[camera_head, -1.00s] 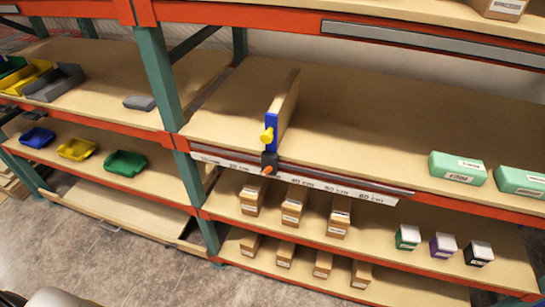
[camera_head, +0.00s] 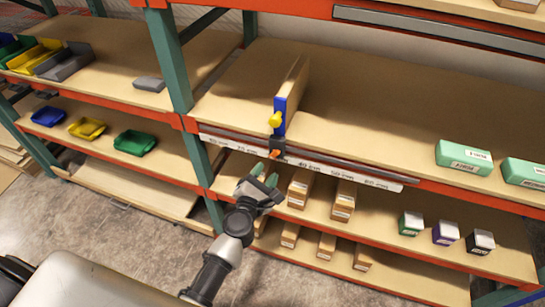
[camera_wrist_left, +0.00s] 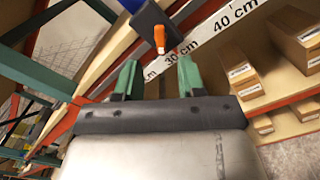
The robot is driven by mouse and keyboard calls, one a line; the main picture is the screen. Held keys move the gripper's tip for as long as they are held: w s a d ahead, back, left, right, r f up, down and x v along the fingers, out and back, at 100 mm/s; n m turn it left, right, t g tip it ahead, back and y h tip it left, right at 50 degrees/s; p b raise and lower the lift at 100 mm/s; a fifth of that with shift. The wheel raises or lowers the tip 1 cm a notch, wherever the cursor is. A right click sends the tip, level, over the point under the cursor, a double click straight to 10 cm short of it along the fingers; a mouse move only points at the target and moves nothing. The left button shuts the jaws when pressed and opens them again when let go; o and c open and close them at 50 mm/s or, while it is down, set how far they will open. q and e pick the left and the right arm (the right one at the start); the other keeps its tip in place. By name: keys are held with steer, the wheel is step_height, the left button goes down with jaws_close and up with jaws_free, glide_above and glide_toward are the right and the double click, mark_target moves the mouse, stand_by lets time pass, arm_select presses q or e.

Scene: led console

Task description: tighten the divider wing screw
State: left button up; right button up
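Below the knob, a black clamp (camera_head: 277,144) sits on the front rail with an orange wing screw (camera_head: 275,153). The wing screw also shows in the left wrist view (camera_wrist_left: 159,39), pointing toward the camera on the black block. My left gripper (camera_head: 265,178) is below and in front of the screw, apart from it. Its green fingers (camera_wrist_left: 157,78) are open and empty. My right gripper does not show.
A ruler strip (camera_head: 330,172) with cm marks runs along the shelf front. Brown boxes (camera_head: 343,200) stand on the shelf below, near my left gripper. Green boxes (camera_head: 463,157) sit at right on the middle shelf. An orange-red upright-side beam (camera_head: 190,124) is left of the divider.

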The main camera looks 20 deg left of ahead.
mark_target(274, 156)
arm_select(q)
steer(key=w, duration=0.6)
steer(key=shift+w+d, duration=0.1)
steer(key=shift+w, duration=0.15)
jaws_close()
